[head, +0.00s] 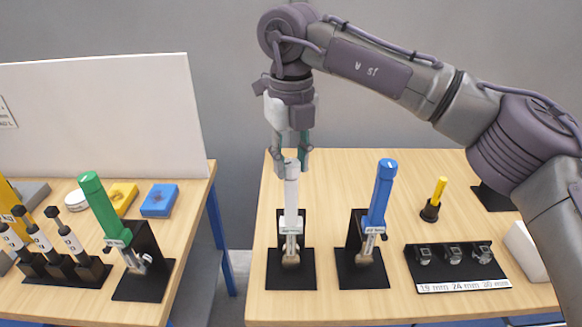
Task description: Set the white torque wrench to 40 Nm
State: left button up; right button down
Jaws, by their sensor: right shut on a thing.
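The white torque wrench (291,204) stands upright in a black holder (306,270) on the right-hand table, head end down. My right gripper (291,160) points straight down from above and is shut on the top of the wrench's white handle. A small scale label (291,230) shows low on the handle, but its reading is too small to tell. My left gripper is not in view.
The blue torque wrench (381,195) leans in its holder just to the right. Sockets (453,254) sit in a labelled black tray, with a yellow-handled tool (434,198) behind. The green wrench (103,207) stands on the left table (190,240), across a gap.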

aim_at(291, 163)
jog(key=shift+m+b, duration=0.55)
jog(key=shift+m, duration=1.05)
jog(key=c, duration=0.8)
grip_release()
notch_tip(291, 163, up, 12)
jog(key=shift+f, duration=0.1)
